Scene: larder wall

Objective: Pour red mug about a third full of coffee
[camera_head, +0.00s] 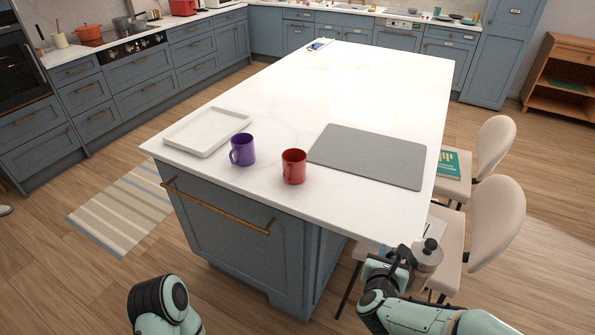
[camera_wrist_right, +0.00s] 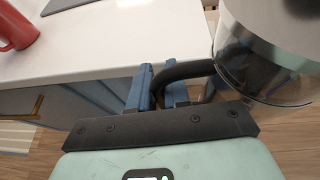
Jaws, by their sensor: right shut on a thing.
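The red mug (camera_head: 294,168) stands upright on the white island top near its front edge, and its inside looks dark. It also shows at the upper left of the right wrist view (camera_wrist_right: 14,30). My right gripper (camera_head: 401,255) is shut on the dark handle of a steel and glass coffee pot (camera_head: 427,256). In the right wrist view the blue fingers (camera_wrist_right: 164,90) close around the handle, with the pot (camera_wrist_right: 268,65) at right. The pot looks about upright, beyond the island's front right corner, apart from the mug. My left gripper is out of view.
A purple mug (camera_head: 242,151) stands left of the red mug, beside a white tray (camera_head: 182,150). A grey mat (camera_head: 370,156) lies to the right. Chairs (camera_head: 497,216) stand along the island's right side. The far island top is mostly clear.

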